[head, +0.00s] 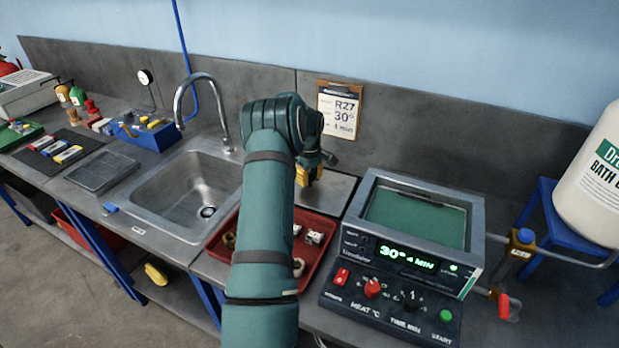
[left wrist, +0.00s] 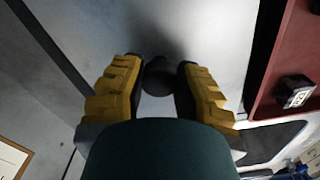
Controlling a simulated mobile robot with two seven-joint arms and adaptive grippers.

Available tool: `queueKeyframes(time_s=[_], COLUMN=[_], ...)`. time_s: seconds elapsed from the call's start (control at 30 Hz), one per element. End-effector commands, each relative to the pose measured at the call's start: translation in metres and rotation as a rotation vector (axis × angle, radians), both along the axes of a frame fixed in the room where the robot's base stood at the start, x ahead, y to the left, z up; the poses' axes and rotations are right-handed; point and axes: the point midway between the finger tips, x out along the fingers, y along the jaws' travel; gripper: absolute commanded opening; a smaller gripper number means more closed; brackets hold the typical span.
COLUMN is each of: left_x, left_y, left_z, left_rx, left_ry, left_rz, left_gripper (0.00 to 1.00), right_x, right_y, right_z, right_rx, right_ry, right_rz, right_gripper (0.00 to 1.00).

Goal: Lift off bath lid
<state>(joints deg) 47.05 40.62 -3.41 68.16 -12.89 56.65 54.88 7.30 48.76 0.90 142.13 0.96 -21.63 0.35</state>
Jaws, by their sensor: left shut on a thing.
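The bath (head: 472,235) stands right of centre in the head view. Its top is open and green liquid shows inside. The flat grey bath lid (head: 337,193) is left of the bath, behind the red tray, at or close to the bench top; I cannot tell if it touches. My left gripper (head: 314,174) is above the lid, partly hidden by my own arm. In the left wrist view the yellow-padded fingers (left wrist: 158,85) are shut on the lid's dark round knob (left wrist: 157,76), with the grey lid plate (left wrist: 200,30) beyond. My right gripper is not in view.
The red tray (head: 222,243) with small items lies in front of the lid. The sink (head: 180,190) and its tap (head: 183,95) are to the left. The control panel (head: 390,305) is in front of the bath. A white drum (head: 590,180) stands far right.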

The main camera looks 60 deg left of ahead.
Motion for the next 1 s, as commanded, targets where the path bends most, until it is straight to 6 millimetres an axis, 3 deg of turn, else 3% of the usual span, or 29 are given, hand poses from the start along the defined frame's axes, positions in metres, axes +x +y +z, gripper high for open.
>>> queueKeyframes(time_s=[1.0], left_x=[0.000], left_y=[0.000], left_z=[-0.010], left_rx=[0.001], left_ry=[-0.001], left_rz=[0.000], left_gripper=[0.00], right_x=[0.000], right_y=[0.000], right_z=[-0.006], right_rx=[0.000], right_ry=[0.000], right_rz=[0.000], right_gripper=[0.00])
